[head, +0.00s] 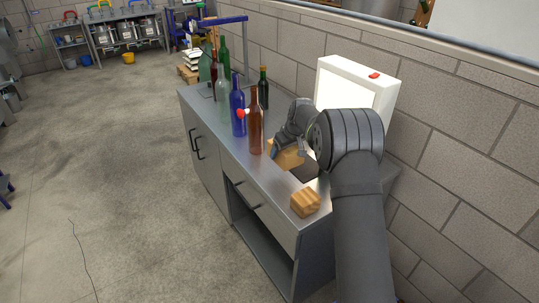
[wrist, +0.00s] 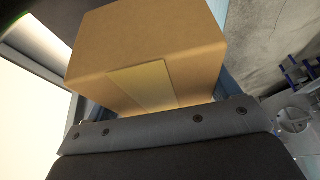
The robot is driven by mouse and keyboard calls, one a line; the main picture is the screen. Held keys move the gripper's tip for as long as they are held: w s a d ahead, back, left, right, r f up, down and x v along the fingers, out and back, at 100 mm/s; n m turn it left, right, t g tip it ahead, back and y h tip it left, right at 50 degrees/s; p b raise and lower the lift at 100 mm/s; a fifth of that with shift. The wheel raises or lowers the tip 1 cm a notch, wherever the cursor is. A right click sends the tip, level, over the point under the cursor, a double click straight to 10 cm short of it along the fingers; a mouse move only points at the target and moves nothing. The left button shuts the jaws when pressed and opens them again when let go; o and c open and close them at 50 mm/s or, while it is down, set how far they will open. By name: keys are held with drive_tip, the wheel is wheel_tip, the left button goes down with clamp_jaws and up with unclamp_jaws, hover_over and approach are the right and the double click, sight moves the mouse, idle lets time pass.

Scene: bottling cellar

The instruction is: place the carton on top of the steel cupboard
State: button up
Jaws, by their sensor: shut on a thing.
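The brown carton (head: 287,156) is in my gripper (head: 284,145), over the right part of the steel cupboard's top (head: 262,172). In the wrist view the carton (wrist: 150,55) fills the upper middle, with a paler tape strip on its side, right against the gripper (wrist: 165,125). The gripper is shut on it. My arm hides part of the carton in the head view, and I cannot tell whether its underside touches the cupboard top.
A brown bottle (head: 256,122), a blue bottle (head: 238,106) and several others stand left of the carton. A white lit panel (head: 350,85) stands behind, near the wall.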

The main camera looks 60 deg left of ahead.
drive_tip(key=s+a+f, duration=0.2)
drive_tip(key=a, duration=0.1)
drive_tip(key=s+a+f, duration=0.1)
drive_tip(key=shift+s+a+f, duration=0.1)
drive_tip(key=shift+a+f, duration=0.1)
drive_tip(key=shift+a, duration=0.15)
drive_tip(key=shift+f, duration=1.95)
drive_tip(key=shift+f, duration=0.1)
drive_tip(key=o, duration=1.2)
drive_tip(key=shift+f, duration=0.1)
drive_tip(key=v, duration=1.2)
